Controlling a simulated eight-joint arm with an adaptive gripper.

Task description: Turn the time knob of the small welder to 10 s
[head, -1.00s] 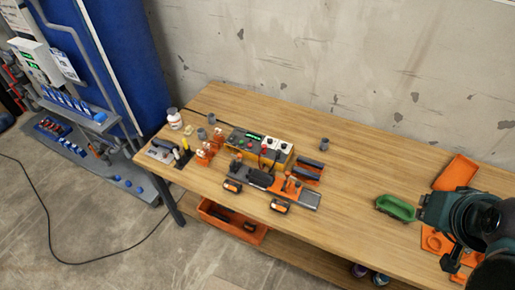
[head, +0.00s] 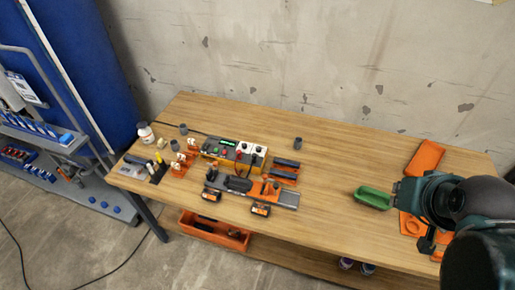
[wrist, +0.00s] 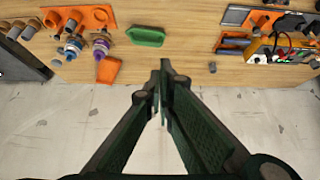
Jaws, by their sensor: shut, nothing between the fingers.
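The small welder (head: 236,151) is a box with an orange side, a lit green display and several knobs on top. It stands on the wooden bench, left of the middle in the head view. In the wrist view the welder (wrist: 285,52) is at the top right, partly cut off. The time knob cannot be told from the others at this size. My gripper (wrist: 164,72) is shut and empty in the wrist view, well away from the welder. In the head view my arm is at the right, beyond the green tray; the fingertips are hard to make out.
A green tray (head: 373,197) lies near my arm, with an orange tray (head: 425,157) behind it. An orange tool rail (head: 252,186) with a dark clamp lies in front of the welder. A grey cup (head: 298,143) stands to its right. The bench between welder and green tray is mostly clear.

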